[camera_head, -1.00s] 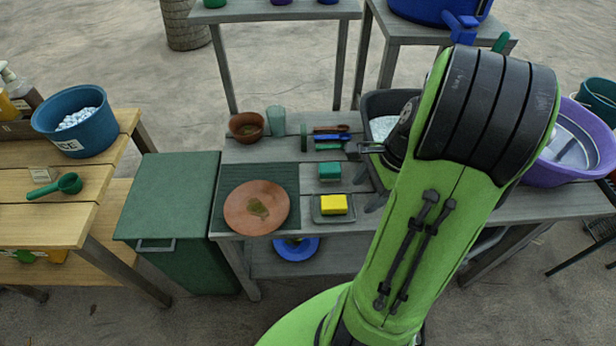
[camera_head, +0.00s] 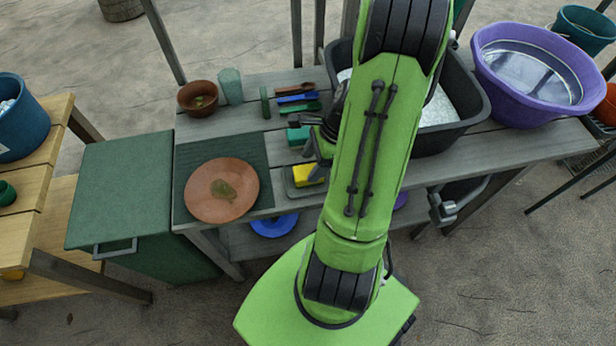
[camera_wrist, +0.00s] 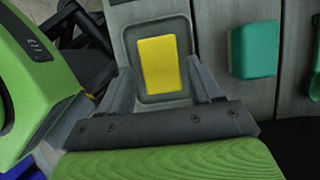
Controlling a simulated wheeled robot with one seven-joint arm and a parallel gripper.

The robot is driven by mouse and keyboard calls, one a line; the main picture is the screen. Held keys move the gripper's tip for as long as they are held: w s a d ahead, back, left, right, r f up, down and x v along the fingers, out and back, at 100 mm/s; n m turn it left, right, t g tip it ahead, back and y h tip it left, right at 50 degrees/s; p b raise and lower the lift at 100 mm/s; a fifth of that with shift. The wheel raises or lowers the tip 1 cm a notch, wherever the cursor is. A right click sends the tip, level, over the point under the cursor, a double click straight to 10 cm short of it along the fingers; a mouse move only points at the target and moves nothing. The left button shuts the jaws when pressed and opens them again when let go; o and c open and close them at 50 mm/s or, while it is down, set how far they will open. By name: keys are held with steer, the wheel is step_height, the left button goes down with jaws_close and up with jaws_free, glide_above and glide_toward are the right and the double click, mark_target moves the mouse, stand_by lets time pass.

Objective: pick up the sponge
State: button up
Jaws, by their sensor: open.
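A yellow rectangular block (camera_head: 309,174), which looks like the sponge, lies in a shallow grey dish (camera_head: 290,190) near the front edge of the grey workbench. My arm partly covers it in the head view. In the wrist view the yellow block (camera_wrist: 159,63) lies in the dish (camera_wrist: 133,40), between and beyond my fingertips. My gripper (camera_wrist: 162,82) is open and empty, with a finger on each side of the block in the picture. I cannot tell its exact height above it. In the head view my gripper (camera_head: 320,150) is mostly hidden by my arm.
A teal block (camera_wrist: 254,50) lies beside the dish; it also shows in the head view (camera_head: 298,135). A terracotta plate (camera_head: 222,190) lies on a dark green mat left of the dish. A black basin (camera_head: 465,115) and purple tub (camera_head: 530,70) stand to the right.

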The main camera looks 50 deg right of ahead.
mark_target(306, 172)
steer(key=b+x, duration=0.1)
steer(key=x, duration=0.3)
steer(key=shift+f+b, duration=0.2)
steer(key=shift+b, duration=0.2)
steer(key=shift+r, duration=0.1)
steer(key=c, duration=0.7)
step_height(306, 172, up, 10)
steer(key=p, duration=0.4)
steer(key=shift+p, duration=0.4)
